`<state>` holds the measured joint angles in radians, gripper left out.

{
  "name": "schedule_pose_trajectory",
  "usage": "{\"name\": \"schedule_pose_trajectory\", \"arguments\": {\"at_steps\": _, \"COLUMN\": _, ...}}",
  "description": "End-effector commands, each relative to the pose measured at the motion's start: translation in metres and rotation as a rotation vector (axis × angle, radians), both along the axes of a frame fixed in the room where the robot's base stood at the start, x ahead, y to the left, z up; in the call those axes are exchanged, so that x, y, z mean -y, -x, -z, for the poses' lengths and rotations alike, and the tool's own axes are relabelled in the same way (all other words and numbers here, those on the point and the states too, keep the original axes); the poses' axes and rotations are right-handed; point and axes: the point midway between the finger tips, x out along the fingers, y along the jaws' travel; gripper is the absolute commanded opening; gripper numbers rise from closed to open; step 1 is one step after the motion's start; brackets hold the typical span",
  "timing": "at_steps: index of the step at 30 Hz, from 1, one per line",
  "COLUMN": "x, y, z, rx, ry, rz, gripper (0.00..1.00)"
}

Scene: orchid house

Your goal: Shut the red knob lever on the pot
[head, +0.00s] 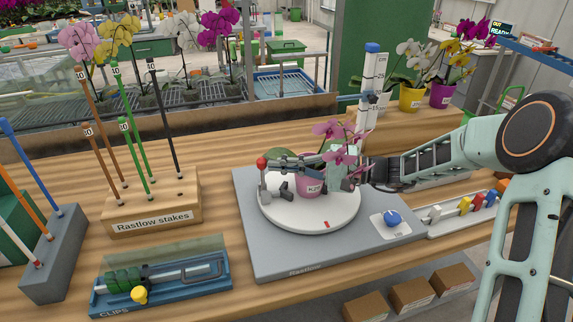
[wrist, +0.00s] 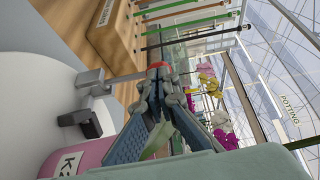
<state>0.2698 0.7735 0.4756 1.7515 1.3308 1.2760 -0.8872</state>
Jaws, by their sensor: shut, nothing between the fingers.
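The red knob (head: 262,162) tops a short grey lever that stands upright from a clamp (head: 266,190) at the left of the white turntable (head: 330,218). The clamp's dark pad faces the pink pot (head: 311,188), with a small gap seeming to show between them. My gripper (head: 277,161) reaches in from the right over the pot, its fingers shut and empty. Its tips are at or very close to the knob's right side. In the wrist view the red knob (wrist: 158,65) shows just beyond the fingertips (wrist: 160,78); contact is unclear. The clamp (wrist: 82,121) shows at left.
A potted orchid (head: 340,145) with pink flowers rises close to my gripper. A tall white gauge (head: 372,85) stands behind. The stake block (head: 150,203) and blue clip tray (head: 160,283) lie left. A blue button (head: 392,217) sits at the base's right.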

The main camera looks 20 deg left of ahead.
Motion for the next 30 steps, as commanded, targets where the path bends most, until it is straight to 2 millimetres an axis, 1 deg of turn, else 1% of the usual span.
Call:
{"name": "schedule_pose_trajectory", "arguments": {"at_steps": 6, "x": 0.000, "y": 0.000, "z": 0.000, "rx": 0.000, "ry": 0.000, "rz": 0.000, "gripper": 0.00}}
{"name": "schedule_pose_trajectory", "arguments": {"at_steps": 13, "x": -0.010, "y": 0.006, "z": -0.004, "rx": 0.000, "ry": 0.001, "rz": 0.001, "gripper": 0.00}}
{"name": "schedule_pose_trajectory", "arguments": {"at_steps": 23, "x": -0.009, "y": 0.006, "z": -0.004, "rx": 0.000, "ry": 0.000, "rz": 0.000, "gripper": 0.00}}
{"name": "schedule_pose_trajectory", "arguments": {"at_steps": 30, "x": -0.001, "y": 0.001, "z": -0.006, "rx": 0.001, "ry": 0.000, "rz": -0.002, "gripper": 0.00}}
